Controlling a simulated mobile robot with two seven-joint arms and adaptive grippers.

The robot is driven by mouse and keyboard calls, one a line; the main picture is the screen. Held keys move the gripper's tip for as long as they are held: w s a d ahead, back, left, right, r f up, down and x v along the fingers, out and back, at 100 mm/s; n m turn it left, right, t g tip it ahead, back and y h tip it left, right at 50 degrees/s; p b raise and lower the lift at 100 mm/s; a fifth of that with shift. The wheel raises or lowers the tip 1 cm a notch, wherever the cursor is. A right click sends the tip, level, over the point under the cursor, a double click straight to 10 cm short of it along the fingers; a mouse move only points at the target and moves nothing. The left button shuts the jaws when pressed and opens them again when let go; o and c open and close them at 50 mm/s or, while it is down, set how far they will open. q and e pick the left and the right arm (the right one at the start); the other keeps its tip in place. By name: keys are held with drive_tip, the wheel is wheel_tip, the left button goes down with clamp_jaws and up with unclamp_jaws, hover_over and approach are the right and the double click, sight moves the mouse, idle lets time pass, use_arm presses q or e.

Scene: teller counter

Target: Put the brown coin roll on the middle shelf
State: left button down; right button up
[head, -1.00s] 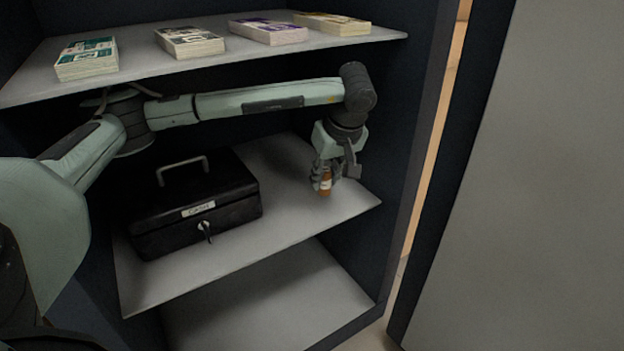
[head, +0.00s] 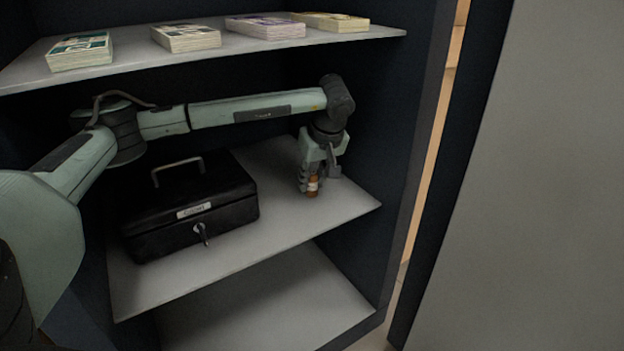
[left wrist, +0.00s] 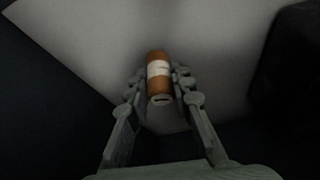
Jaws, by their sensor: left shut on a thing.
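The brown coin roll (head: 312,187), with a white band, is upright between the fingers of my left gripper (head: 312,183). The gripper points down over the right part of the middle shelf (head: 250,237). In the left wrist view the fingers (left wrist: 160,92) close on both sides of the coin roll (left wrist: 159,62). The roll's lower end is at or just above the shelf surface; I cannot tell whether it touches. My right gripper is not in view.
A black cash box (head: 190,215) with a raised handle and a key stands on the middle shelf, left of the gripper. Several banknote bundles (head: 187,38) lie on the top shelf (head: 130,66), above my arm. The lower shelf (head: 265,310) is bare. The middle shelf's front right is clear.

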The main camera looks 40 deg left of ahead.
use_arm(q)
drive_tip(key=c, duration=1.3)
unclamp_jaws()
